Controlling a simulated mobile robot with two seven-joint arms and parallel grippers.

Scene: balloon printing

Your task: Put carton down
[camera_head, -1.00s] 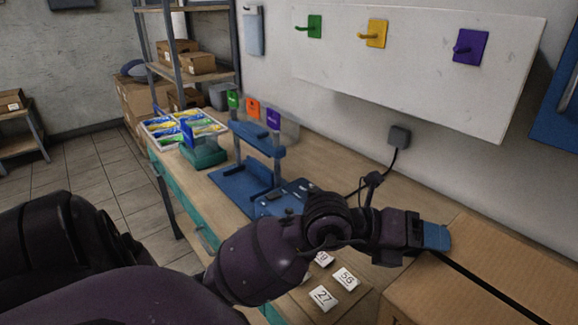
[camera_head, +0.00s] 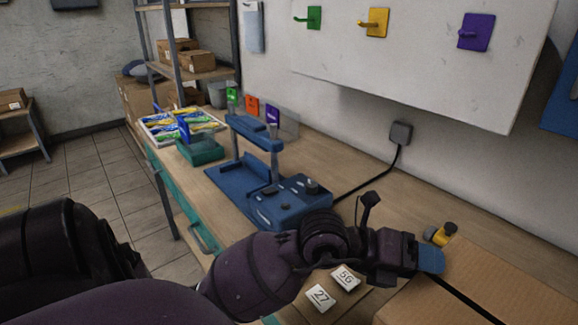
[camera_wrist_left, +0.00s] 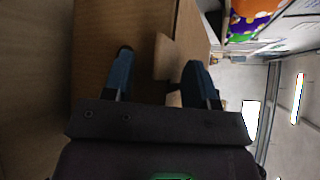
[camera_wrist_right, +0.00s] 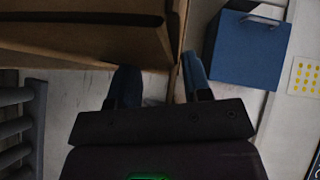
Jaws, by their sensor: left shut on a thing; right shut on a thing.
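The brown cardboard carton (camera_head: 490,295) fills the lower right corner of the head view, with a dark line along its top. My left gripper (camera_head: 428,260) reaches its near left edge with blue fingertips. In the left wrist view, the left fingers (camera_wrist_left: 160,75) are on either side of a carton wall or flap (camera_wrist_left: 172,55). In the right wrist view, the right fingers (camera_wrist_right: 162,85) are at an edge of the carton (camera_wrist_right: 90,40). My right gripper is out of the head view. The carton's underside is hidden, so I cannot tell whether it touches the table.
The wooden table (camera_head: 350,160) holds a blue press (camera_head: 285,200), number cards (camera_head: 320,297) beside my left arm, and a small yellow thing (camera_head: 441,235) just behind the carton. A tray of colourful packets (camera_head: 165,125) stands farther back. A blue box (camera_wrist_right: 248,48) shows in the right wrist view.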

